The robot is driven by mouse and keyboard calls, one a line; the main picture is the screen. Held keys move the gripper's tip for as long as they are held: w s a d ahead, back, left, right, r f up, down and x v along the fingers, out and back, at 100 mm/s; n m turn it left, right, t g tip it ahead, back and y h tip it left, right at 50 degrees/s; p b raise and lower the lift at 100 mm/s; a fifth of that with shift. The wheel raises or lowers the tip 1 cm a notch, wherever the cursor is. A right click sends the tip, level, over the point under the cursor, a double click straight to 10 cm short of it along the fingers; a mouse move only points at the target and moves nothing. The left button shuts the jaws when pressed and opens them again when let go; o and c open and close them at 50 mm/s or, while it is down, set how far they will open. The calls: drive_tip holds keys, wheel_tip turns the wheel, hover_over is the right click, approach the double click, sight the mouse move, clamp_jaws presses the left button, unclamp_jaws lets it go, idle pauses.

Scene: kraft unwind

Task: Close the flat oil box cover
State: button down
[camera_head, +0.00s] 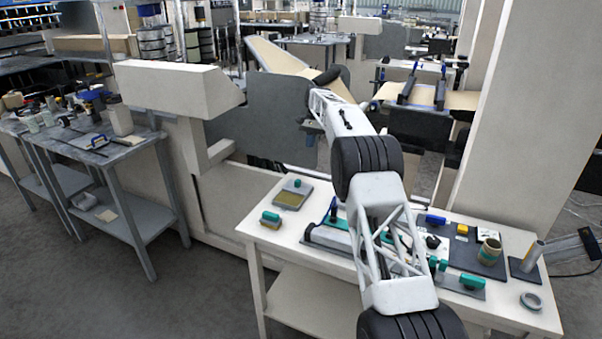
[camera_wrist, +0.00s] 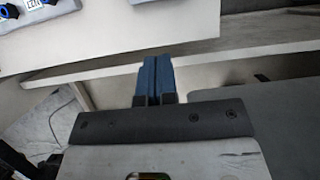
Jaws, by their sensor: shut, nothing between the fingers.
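A flat grey box (camera_head: 290,196) with a yellow-brown inside sits at the back left of the white table. A small green knob (camera_head: 298,183) shows at its far side. I cannot make out for certain which part is the cover or how it sits. My gripper (camera_wrist: 155,62) shows in the wrist view with its two blue fingers together and nothing between them. They are seen against a pale table edge, and the box is not recognisable in that view. In the head view my arm reaches up past the box, and the fingers are too small to make out clearly.
The white table (camera_head: 262,240) also holds a green-topped block (camera_head: 270,219) in front of the box. Tools crowd its middle and right, with a tape roll (camera_head: 531,301) at the right corner. A large machine (camera_head: 225,190) stands behind. A grey workbench (camera_head: 110,150) stands left.

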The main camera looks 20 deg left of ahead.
sight(298, 183)
drive_tip(key=shift+a+f, duration=0.3)
drive_tip(key=shift+s+f, duration=0.1)
drive_tip(key=shift+f, duration=0.1)
drive_tip(key=x, duration=0.9)
drive_tip(key=shift+f, duration=0.15)
drive_tip(key=shift+s+f, duration=0.1)
drive_tip(key=shift+s, duration=0.75)
drive_tip(key=shift+s+f, duration=0.1)
drive_tip(key=shift+s, duration=1.15)
drive_tip(key=shift+s, duration=0.1)
